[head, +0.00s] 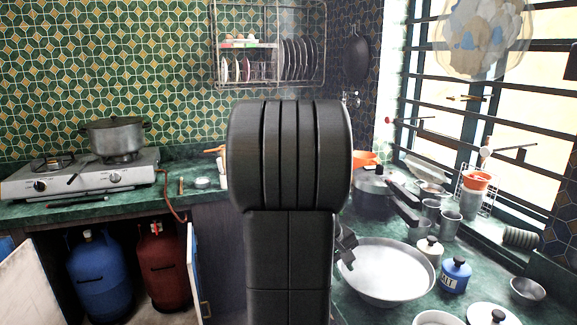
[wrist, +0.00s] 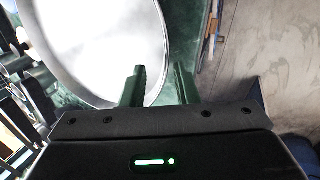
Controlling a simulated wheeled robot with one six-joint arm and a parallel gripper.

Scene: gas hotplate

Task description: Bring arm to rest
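My arm stands upright in the middle of the head view and hides part of the counter behind it. My gripper (head: 347,242) shows only in part at the arm's right side, near the left rim of a large metal bowl (head: 388,268). In the wrist view my gripper (wrist: 161,82) has two dark green fingers with a gap between them. The bowl (wrist: 100,40) fills the upper left of the wrist view, beyond the fingers. I cannot tell whether a finger touches its rim.
A gas hotplate (head: 85,178) with a pot (head: 115,135) stands on the left counter. Blue (head: 100,272) and red (head: 161,265) gas cylinders stand below, beside open cabinet doors. Jars, cups and a dark pan (head: 372,190) crowd the right counter. A dish rack (head: 270,45) hangs above.

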